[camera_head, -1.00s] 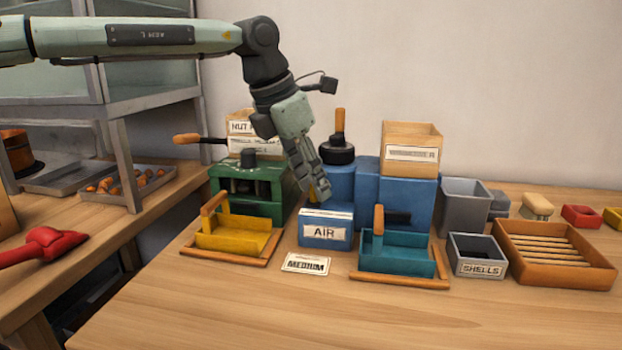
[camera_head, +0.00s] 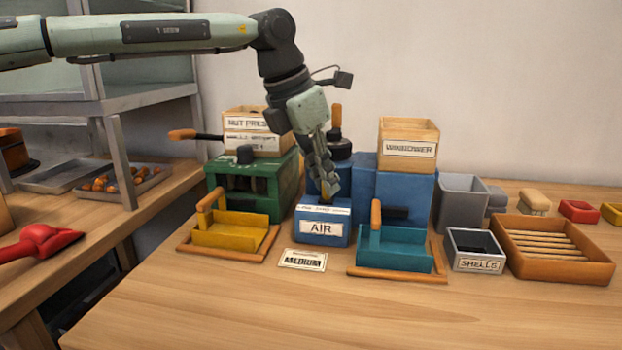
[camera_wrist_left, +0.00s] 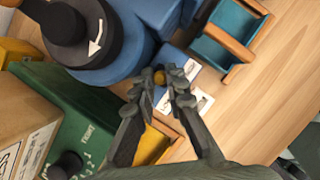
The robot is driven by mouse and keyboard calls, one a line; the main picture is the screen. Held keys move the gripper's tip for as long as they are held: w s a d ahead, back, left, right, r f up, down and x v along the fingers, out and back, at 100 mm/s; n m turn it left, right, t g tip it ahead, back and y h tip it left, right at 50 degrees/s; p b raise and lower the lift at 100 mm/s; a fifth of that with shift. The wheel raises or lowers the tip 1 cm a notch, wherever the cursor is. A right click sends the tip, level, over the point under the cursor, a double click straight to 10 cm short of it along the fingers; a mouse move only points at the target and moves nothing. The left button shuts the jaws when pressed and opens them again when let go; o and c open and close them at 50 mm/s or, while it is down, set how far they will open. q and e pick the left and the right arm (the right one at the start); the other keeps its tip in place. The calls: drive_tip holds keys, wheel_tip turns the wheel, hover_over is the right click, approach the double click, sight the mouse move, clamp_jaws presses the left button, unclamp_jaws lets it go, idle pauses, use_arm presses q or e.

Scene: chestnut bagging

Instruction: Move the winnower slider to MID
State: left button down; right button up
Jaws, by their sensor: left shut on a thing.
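The blue winnower (camera_head: 365,180) stands at the back, under a wooden box labelled WINNOWER (camera_head: 408,140). In front of it is the low blue AIR box (camera_head: 322,238), with a white scale strip on its top edge. My left gripper (camera_head: 327,194) points down onto the AIR box from above. In the left wrist view its fingertips (camera_wrist_left: 165,83) are shut on a small yellow-orange slider knob (camera_wrist_left: 160,77). The fingers hide most of the knob and its track in the head view. The scale markings are too small to read. My right gripper is not in view.
A MEDIUM card (camera_head: 303,260) lies before the AIR box. A yellow tray (camera_head: 232,235) and the green nut press (camera_head: 255,185) stand left; a teal tray (camera_head: 393,255) and the SHELLS bin (camera_head: 476,250) stand right. The front table is clear.

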use_arm(q)
drive_tip(key=c, duration=1.5)
unclamp_jaws()
drive_tip(key=shift+a, duration=0.1)
drive_tip(key=shift+c, duration=0.2)
drive_tip(key=v, duration=0.8)
